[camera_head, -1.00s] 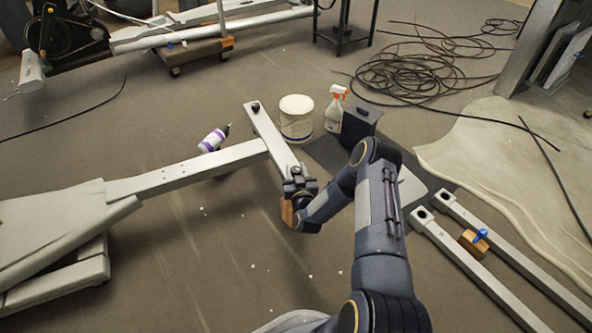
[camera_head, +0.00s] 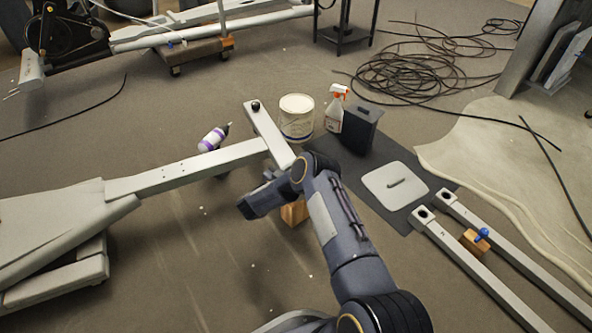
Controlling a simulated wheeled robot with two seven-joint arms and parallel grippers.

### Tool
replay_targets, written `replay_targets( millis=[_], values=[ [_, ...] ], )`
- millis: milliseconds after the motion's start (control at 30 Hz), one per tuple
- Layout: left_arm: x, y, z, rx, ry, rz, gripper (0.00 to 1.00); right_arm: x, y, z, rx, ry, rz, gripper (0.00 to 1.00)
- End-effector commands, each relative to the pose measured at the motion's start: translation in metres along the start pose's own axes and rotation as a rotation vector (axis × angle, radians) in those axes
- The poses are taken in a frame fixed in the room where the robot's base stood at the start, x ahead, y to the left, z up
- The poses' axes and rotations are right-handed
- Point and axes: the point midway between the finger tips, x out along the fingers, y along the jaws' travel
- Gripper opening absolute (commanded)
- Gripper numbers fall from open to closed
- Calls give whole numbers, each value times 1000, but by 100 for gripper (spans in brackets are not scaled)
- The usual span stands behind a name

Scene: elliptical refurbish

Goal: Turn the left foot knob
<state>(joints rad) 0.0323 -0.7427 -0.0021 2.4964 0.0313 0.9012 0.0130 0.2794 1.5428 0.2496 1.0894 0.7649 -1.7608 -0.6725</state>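A pale grey crossbar (camera_head: 262,124) joins the end of the elliptical's long beam (camera_head: 190,172). A small black foot knob (camera_head: 255,106) sits on its far end. The crossbar's near end is hidden behind my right arm, so any knob there cannot be seen. My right gripper (camera_head: 248,206) is beside the near end, left of the arm's wrist and below the beam in the picture. Its fingers are too dark and foreshortened to show whether they are open. I see nothing held in it. My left gripper is not in view.
A wooden block (camera_head: 294,212) shows beneath my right arm. A white tub (camera_head: 297,118), spray bottle (camera_head: 335,109), black box (camera_head: 360,128) and purple-labelled bottle (camera_head: 213,138) stand or lie nearby. A flat grey plate (camera_head: 394,186) lies on the dark mat. Two rails (camera_head: 480,268) lie right.

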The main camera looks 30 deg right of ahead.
Motion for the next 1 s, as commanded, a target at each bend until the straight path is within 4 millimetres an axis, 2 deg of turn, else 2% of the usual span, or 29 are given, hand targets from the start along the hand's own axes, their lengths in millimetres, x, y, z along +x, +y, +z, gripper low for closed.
replay_targets(
  millis=[400, 933, 967, 1000],
  values=[
    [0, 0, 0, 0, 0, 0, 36, 0, 0, 0, 2, 1, 175, 12],
    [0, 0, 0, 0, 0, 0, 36, 1, 0, 0, 0, 1, 195, 12],
    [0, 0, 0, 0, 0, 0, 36, 1, 0, 0, 0, 1, 195, 39],
    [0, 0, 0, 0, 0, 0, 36, 1, 0, 0, 0, 1, 195, 44]
  ],
)
